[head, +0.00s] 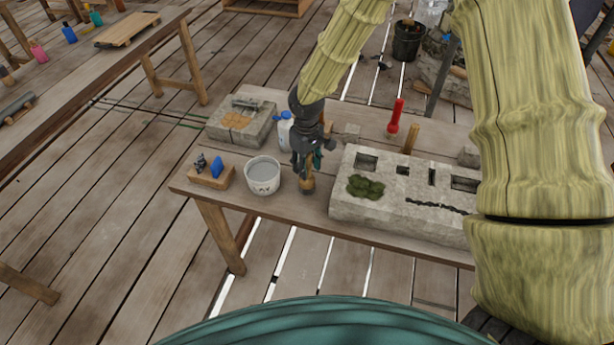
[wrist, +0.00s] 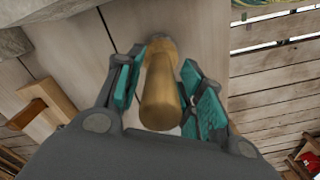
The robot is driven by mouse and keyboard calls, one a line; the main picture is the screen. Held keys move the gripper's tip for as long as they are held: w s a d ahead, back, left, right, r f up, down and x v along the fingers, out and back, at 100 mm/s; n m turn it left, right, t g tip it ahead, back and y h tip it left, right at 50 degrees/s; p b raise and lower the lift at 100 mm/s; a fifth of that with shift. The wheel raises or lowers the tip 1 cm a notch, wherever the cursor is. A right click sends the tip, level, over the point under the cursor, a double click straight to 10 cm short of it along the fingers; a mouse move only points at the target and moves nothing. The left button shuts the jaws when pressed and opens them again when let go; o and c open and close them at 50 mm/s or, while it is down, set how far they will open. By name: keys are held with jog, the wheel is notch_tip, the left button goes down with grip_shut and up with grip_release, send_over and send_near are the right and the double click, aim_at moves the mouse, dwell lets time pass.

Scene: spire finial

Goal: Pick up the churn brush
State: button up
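The churn brush, as I take it, is an upright light-wood handle with a wider lower end (head: 307,185), on the near edge of the work table (head: 290,207). In the wrist view its round handle (wrist: 160,95) points toward the camera, between the teal pads of my gripper (wrist: 163,62). My gripper (head: 308,168) is over the brush from above, its fingers on either side of the handle. Narrow gaps show beside the handle, so the fingers look open around it. The brush's lower end is partly hidden.
A white pot (head: 262,176) stands just left of the brush, with a wooden block (head: 212,178) holding small blue items beyond. A stone block with slots (head: 400,205) is close on the right. A white bottle with a blue cap (head: 285,131) stands behind my gripper.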

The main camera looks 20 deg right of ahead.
grip_shut()
